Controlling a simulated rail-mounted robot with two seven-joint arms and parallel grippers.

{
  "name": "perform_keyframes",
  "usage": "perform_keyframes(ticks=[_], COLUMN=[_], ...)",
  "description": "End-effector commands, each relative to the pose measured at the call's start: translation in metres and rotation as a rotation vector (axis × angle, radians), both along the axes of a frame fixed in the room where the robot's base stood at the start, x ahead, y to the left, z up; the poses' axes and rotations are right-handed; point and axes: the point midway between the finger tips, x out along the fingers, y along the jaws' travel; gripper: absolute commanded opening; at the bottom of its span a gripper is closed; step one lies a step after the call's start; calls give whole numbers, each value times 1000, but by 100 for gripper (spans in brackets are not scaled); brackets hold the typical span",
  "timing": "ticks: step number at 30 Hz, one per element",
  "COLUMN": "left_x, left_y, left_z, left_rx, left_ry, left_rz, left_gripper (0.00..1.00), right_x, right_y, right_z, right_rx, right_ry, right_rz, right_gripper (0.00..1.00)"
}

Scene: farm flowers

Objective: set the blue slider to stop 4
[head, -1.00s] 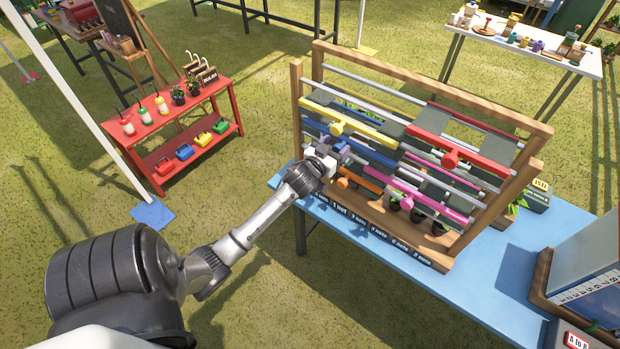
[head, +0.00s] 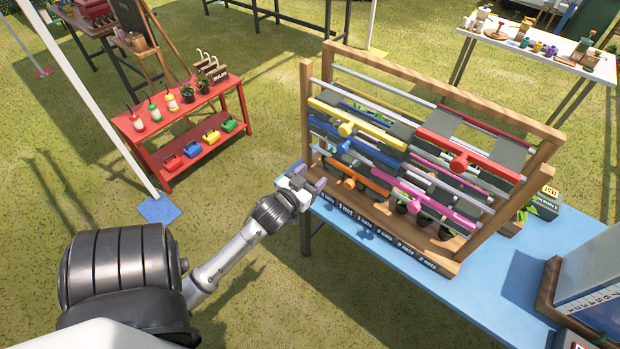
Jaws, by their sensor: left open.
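The blue slider (head: 368,153) is a blue bar with a round knob on a rail of the wooden frame (head: 306,115). It sits toward the left of its rail, below the yellow slider (head: 365,127) and above the orange slider (head: 365,182). Its stop number cannot be read. My left gripper (head: 311,178) is open and empty. It is in front of the frame's left post, left of and below the blue knob, apart from it. My right gripper is not in view.
A red slider (head: 470,155) and a pink slider (head: 435,203) share the frame. The frame stands on a blue table (head: 480,285) with small lettered labels along its front. A red shelf (head: 190,130) stands at the left. Open grass lies between shelf and table.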

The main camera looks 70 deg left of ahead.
Motion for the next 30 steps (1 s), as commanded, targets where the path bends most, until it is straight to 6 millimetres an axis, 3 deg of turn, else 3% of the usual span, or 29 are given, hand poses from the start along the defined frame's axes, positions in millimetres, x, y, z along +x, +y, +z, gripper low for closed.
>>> perform_keyframes(ticks=[30], left_x=[-3], left_y=[4], left_z=[-11], left_rx=[20], left_ry=[92], left_rz=[24], left_gripper=[62], right_x=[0], right_y=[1], right_z=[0], right_rx=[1], right_ry=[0], right_rz=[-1], right_gripper=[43])
